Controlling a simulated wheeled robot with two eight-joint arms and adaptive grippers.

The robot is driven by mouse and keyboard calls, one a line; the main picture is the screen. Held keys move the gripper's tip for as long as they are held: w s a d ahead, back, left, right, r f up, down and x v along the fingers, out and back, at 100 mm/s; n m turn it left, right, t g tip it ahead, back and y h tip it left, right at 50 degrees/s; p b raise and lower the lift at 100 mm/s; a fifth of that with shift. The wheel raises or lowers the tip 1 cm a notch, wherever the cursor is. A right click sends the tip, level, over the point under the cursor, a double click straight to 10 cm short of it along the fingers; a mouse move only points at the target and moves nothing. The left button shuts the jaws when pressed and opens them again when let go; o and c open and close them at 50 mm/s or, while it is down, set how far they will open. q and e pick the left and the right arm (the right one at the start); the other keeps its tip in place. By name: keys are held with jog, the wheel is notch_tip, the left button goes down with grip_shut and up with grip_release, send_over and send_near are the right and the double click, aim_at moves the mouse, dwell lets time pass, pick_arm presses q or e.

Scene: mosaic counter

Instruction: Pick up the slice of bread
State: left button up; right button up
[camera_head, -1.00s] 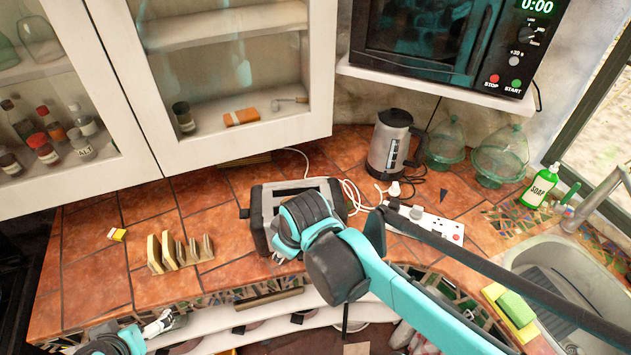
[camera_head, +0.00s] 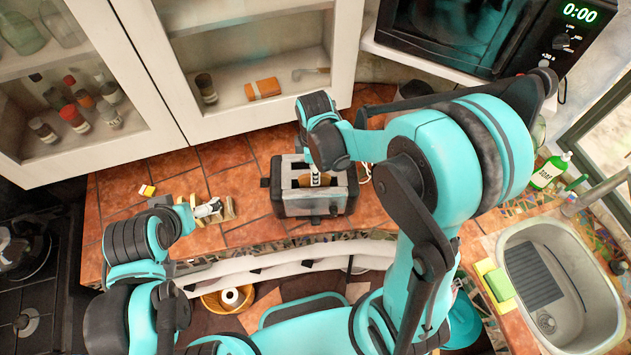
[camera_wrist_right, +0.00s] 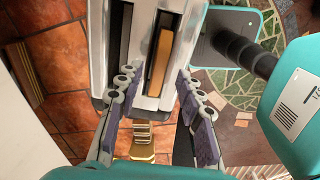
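The slice of bread (camera_wrist_right: 160,62) shows as a brown-edged strip in one slot of the silver and black toaster (camera_head: 335,203). In the right wrist view the toaster (camera_wrist_right: 137,62) fills the top middle. My right gripper (camera_wrist_right: 157,82) is open, its two purple-padded fingers spread apart on either side of the toaster's slots. In the head view the right gripper (camera_head: 318,178) is above the toaster, partly hidden by my arm.
The stove (camera_head: 28,290) is at the left. The sink (camera_head: 560,285), with a sponge (camera_head: 499,284) and a soap bottle (camera_head: 548,171), is at the right. Glass-fronted cabinets (camera_head: 180,110) and a microwave (camera_head: 470,40) hang above.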

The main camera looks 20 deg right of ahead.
jog(key=f, duration=0.2)
jog(key=shift+w+f, duration=0.2)
jog(key=shift+f, duration=0.1)
jog(key=shift+s+f, duration=0.1)
jog(key=shift+f, duration=0.1)
jog(key=c, duration=0.8)
